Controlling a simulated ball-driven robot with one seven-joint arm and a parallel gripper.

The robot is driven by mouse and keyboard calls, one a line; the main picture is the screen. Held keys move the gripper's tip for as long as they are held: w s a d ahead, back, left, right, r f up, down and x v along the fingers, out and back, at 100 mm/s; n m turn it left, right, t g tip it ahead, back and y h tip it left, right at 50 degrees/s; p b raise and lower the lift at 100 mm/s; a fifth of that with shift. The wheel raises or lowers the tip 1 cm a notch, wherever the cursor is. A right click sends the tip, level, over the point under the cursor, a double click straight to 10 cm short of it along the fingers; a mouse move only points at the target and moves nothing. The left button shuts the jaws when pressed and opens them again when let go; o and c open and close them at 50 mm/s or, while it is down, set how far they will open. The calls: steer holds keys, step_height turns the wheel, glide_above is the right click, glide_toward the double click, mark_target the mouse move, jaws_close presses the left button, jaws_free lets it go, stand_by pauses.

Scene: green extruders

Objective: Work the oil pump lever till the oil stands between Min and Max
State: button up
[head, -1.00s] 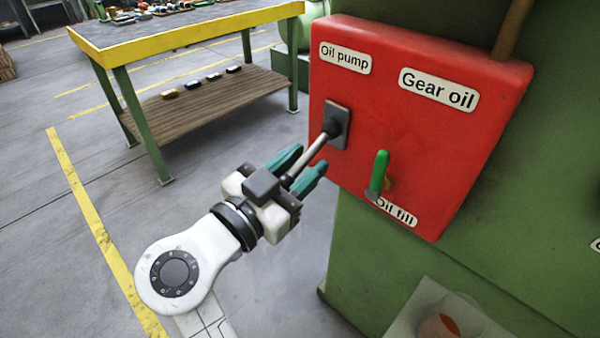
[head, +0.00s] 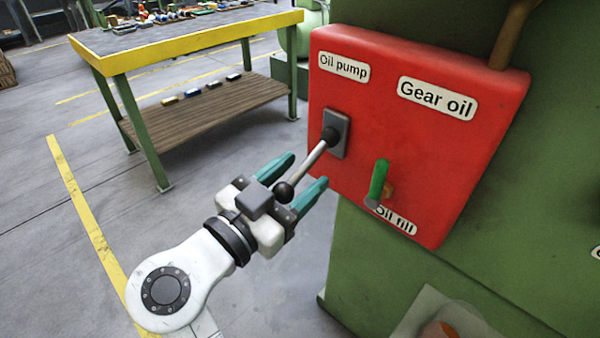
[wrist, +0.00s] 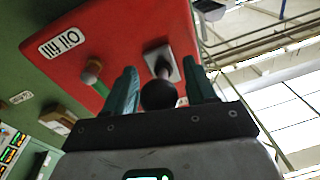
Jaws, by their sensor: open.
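The oil pump lever (head: 316,160) is a grey rod with a black ball knob, coming out of a grey plate on the red gear oil box (head: 370,75). In the head view it slants down and left from the plate. My gripper (head: 308,172) is open, with one teal finger on each side of the lever. The knob lies near the base of the fingers. In the wrist view the black knob (wrist: 158,94) sits between the two fingers, with clear gaps beside it. No oil gauge with Min and Max marks is in view.
A green-handled valve (head: 379,180) is on the red box by the "Oil fill" label, right of my gripper. A yellow-edged workbench (head: 180,38) stands at back left. The floor between is clear.

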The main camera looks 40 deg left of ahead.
steer(key=s, duration=1)
steer(key=shift+f+p, duration=0.4)
stand_by(0.9)
